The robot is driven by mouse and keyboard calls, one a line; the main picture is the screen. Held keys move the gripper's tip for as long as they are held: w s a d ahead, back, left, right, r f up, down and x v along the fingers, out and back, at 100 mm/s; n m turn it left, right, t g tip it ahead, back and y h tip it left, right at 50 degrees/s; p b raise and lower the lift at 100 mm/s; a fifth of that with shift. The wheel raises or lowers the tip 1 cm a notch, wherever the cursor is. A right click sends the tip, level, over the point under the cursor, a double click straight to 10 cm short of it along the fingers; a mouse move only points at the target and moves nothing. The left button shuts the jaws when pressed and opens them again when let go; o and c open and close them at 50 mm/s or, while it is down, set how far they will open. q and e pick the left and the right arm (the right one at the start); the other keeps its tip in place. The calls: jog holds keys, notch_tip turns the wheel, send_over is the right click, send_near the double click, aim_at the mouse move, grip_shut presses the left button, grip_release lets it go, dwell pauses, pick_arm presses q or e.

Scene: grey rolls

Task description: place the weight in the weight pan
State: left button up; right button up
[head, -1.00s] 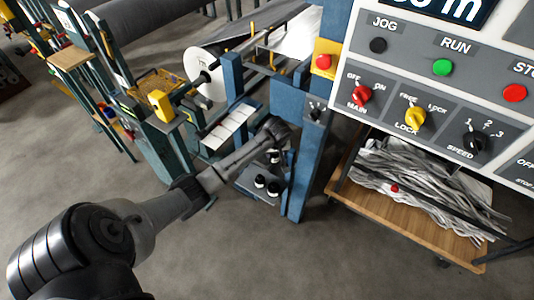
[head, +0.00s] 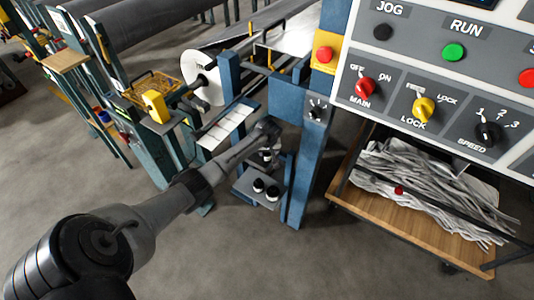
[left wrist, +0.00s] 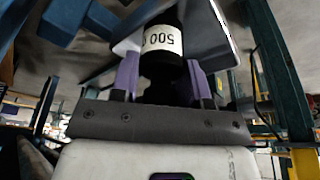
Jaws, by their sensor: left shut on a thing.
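The weight (left wrist: 162,52) is a black cylinder with a white label band reading 500, upside down in the left wrist view. My left gripper (left wrist: 163,85) is shut on it, with a purple finger on each side. In the head view the left gripper (head: 267,140) is beside the blue post, and the held weight (head: 266,156) shows small below it. A pale grey plate (left wrist: 214,35) lies behind the weight in the left wrist view; I cannot tell whether it is the weight pan or whether they touch. My right gripper is out of view.
A small grey shelf (head: 243,186) below the gripper bears two black weights with white tops (head: 272,193). A blue post (head: 301,165) stands just right. The control panel (head: 440,90) fills the upper right, above a wooden cart (head: 400,232) of grey strips. Floor at front is open.

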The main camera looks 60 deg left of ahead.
pick_arm(q)
jog(key=shift+f, duration=0.35)
jog(key=o, duration=1.2)
jog(key=shift+f, duration=0.15)
jog(key=shift+o, duration=0.2)
